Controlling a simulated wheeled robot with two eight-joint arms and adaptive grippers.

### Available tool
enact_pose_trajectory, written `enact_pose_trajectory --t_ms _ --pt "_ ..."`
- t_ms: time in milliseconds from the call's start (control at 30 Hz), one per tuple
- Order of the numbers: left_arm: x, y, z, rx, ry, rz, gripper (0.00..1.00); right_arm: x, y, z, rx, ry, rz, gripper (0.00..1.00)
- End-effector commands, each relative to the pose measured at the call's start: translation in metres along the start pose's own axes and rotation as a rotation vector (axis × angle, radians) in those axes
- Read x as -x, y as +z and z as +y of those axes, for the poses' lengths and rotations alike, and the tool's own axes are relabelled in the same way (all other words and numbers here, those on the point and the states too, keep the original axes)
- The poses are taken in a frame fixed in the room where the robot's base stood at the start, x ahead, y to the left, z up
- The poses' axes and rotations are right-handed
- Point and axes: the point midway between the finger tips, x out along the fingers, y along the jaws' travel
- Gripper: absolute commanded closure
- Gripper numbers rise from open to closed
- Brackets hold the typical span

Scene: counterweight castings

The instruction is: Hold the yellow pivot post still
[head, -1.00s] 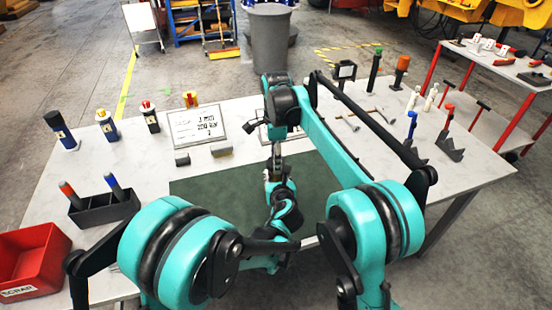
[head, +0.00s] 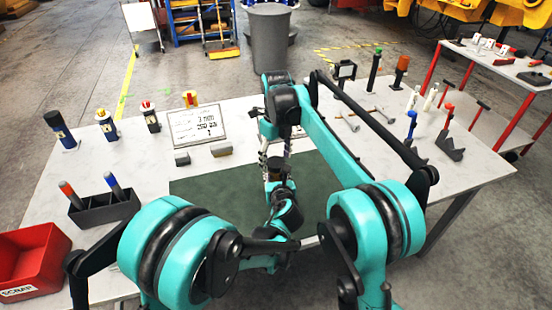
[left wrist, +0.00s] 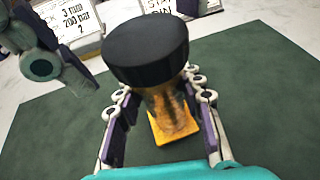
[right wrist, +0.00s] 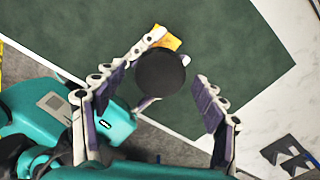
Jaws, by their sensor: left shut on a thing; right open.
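The yellow pivot post (left wrist: 165,110) shows in the left wrist view, with a wide black round cap, an amber shaft and a square yellow base on the green mat (left wrist: 255,80). My left gripper (left wrist: 160,93) is shut on its shaft, a finger on each side below the cap. In the right wrist view the post's black cap (right wrist: 160,75) is seen from above, with a corner of the yellow base beside it. My right gripper (right wrist: 163,72) is open over the cap, a finger on each side with gaps. In the head view my arms hide most of the post.
A written panel (head: 196,124) and two small grey blocks (head: 222,149) lie behind the mat. A black holder (head: 105,207) and a red scrap bin (head: 30,260) are at left. Tools and a dark bracket (head: 449,146) stand at right. The mat around the post is clear.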

Motion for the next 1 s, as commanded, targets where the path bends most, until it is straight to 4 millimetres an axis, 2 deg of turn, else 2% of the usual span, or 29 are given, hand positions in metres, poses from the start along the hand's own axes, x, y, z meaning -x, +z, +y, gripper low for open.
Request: enact_pose_trajectory --t_ms 300,600,733,867,1000 --pt "0.000 -0.001 0.000 0.001 0.000 0.001 1.00 0.038 0.000 0.000 0.001 0.000 0.000 0.29" --pt "0.000 -0.001 0.000 0.001 0.000 0.001 1.00 0.043 0.000 0.000 0.001 0.000 0.000 0.29" --pt "0.000 -0.001 0.000 0.001 0.000 0.001 1.00 0.043 0.000 0.000 0.015 0.000 0.000 0.32" --pt "0.000 -0.001 0.000 0.001 0.000 0.001 1.00 0.044 0.000 0.000 0.124 0.000 0.000 0.32" --pt "0.000 -0.001 0.000 0.001 0.000 0.001 1.00 0.047 0.000 0.000 0.388 -0.001 0.000 0.32"
